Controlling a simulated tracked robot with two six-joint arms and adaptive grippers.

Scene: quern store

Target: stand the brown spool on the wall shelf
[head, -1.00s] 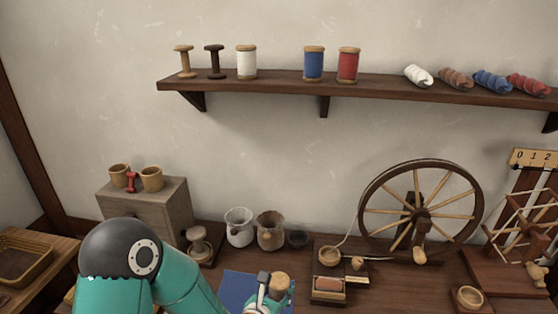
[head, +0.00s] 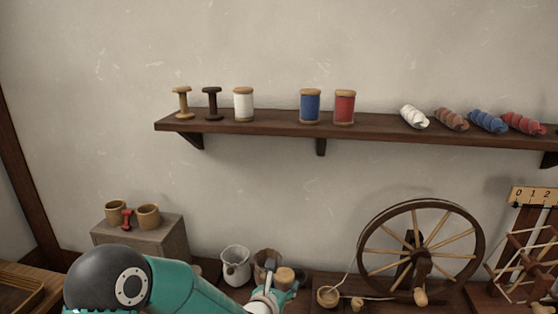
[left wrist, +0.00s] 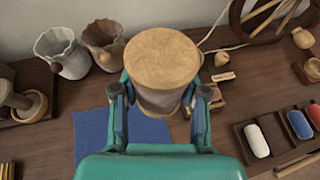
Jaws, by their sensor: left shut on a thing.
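The brown spool (left wrist: 161,57) is held upright in my left gripper (left wrist: 160,97), with one finger on each side. Its pale wooden end faces the left wrist camera, and a little brown winding shows below. In the head view the spool (head: 285,276) and left gripper (head: 273,291) are low in the picture, in front of a brown sack. The wall shelf (head: 380,129) runs high across the wall, well above the gripper. A gap lies between the white spool (head: 244,105) and blue spool (head: 310,106). My right gripper is out of view.
A bare wooden spool (head: 182,102), a dark one (head: 212,103) and a red one (head: 345,107) also stand on the shelf, with several yarn skeins farther right. A spinning wheel (head: 480,246) stands below. A blue mat (left wrist: 95,138) lies on the table.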

